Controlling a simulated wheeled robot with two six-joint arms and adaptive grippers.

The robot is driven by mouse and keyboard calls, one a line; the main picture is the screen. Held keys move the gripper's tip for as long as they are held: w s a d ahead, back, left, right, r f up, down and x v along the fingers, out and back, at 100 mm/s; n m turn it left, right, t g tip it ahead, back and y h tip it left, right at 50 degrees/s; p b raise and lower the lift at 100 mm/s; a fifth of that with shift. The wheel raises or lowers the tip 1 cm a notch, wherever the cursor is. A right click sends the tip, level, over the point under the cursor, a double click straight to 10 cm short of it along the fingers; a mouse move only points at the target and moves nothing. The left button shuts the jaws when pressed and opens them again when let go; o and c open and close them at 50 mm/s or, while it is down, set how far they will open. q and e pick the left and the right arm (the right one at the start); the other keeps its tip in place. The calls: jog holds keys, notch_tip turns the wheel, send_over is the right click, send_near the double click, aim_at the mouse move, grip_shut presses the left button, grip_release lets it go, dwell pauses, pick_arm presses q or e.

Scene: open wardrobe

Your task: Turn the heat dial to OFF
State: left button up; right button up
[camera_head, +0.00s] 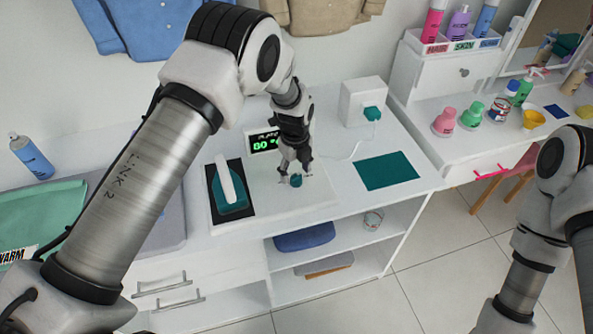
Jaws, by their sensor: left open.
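The heat dial (296,181) is a small teal knob on a white panel (318,190) on the counter. My left gripper (294,171) is directly over the dial, pointing down, with its open fingers on either side of it. I cannot tell whether the fingers touch the dial. A small display (264,142) behind the panel shows green digits that look like 80, partly hidden by my left arm. The dial's markings are too small to read. My right arm is at the right edge; its gripper is not in view.
A teal iron (231,190) with a white handle rests on a dark pad left of the dial. A white box (361,101) with a teal plug and cord stands behind right. A teal mat (387,171) lies to the right. A blue spray bottle (31,157) stands far left.

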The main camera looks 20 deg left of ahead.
aim_at(296, 176)
pick_arm(q)
jog(key=f, duration=0.2)
jog(key=w+f, duration=0.1)
jog(key=shift+f, duration=0.35)
jog(key=shift+s+r, duration=0.1)
jog(key=shift+r, duration=0.05)
jog(key=shift+s+r, duration=0.1)
jog(key=c, duration=1.2)
pick_arm(e)
jog(key=shift+w+r, duration=0.25)
